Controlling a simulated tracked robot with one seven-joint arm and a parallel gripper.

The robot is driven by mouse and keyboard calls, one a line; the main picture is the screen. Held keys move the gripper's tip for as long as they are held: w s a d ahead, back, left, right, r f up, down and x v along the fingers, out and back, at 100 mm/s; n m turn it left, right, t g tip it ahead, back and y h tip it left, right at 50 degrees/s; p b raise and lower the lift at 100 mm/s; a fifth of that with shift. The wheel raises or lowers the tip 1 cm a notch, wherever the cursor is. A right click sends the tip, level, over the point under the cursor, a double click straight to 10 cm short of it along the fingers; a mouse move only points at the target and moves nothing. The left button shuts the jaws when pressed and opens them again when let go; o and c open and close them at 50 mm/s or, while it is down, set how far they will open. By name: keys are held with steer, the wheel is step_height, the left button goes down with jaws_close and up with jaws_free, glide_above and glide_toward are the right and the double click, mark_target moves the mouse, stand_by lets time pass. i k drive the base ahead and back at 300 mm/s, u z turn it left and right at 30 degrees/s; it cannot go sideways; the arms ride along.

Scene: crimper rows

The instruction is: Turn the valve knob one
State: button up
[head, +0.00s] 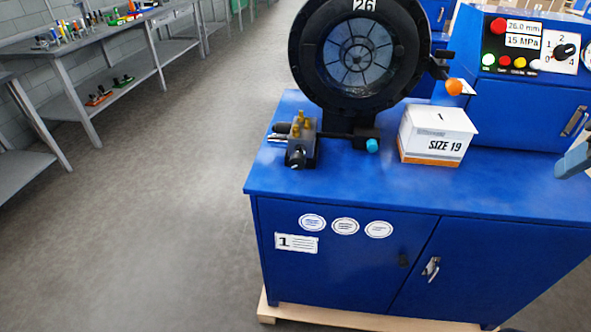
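The blue crimper bench carries a label "1" (297,243) on its left door. A black rotary knob (565,51) sits on a white numbered dial on the control panel at the upper right. Its exact setting is too small to tell. A small valve block (301,143) with brass fittings and a black knob (298,160) stands on the bench top, left of the crimping head. I cannot tell which knob the task names. A grey-blue part, probably my gripper (574,161), shows at the right edge, apart from both knobs. Most of it is cut off.
The round black crimping head (360,50) marked 26 stands at the back. Grey shelves (95,50) are at the left; the floor (170,200) between is clear.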

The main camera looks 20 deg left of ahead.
mark_target(297, 161)
steer(key=u, duration=1.8)
steer(key=k, duration=1.2)
steer(key=z, duration=0.6)
steer(key=i, duration=1)
steer(key=z, duration=0.05)
